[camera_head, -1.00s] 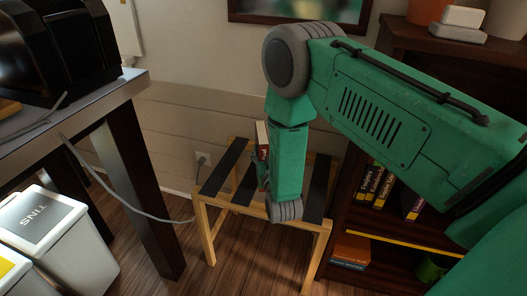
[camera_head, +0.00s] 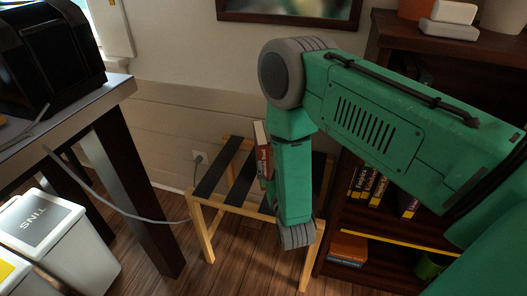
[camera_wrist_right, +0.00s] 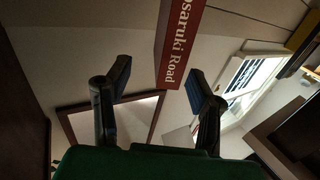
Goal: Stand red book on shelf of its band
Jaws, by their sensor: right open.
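The red book (camera_head: 262,152) shows in the head view as a narrow upright piece with a pale edge, just left of my right forearm, in front of or over the wooden rack (camera_head: 205,232). My forearm hides part of it, and I cannot tell how it rests. In the right wrist view, the book's red spine (camera_wrist_right: 180,48) with white lettering lies ahead, between the lines of the fingers. My right gripper (camera_wrist_right: 158,78) is open, with both fingers apart and a gap to the book. In the head view my arm mostly hides this gripper. My left gripper is out of view.
A dark bookcase (camera_head: 340,222) stands at right, partly behind my arm. Several yellow-labelled books (camera_head: 368,185) stand above a shelf with a yellow edge band (camera_head: 400,243). An orange book (camera_head: 348,246) lies below. A table (camera_head: 120,92) and white bins (camera_head: 50,235) stand at left.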

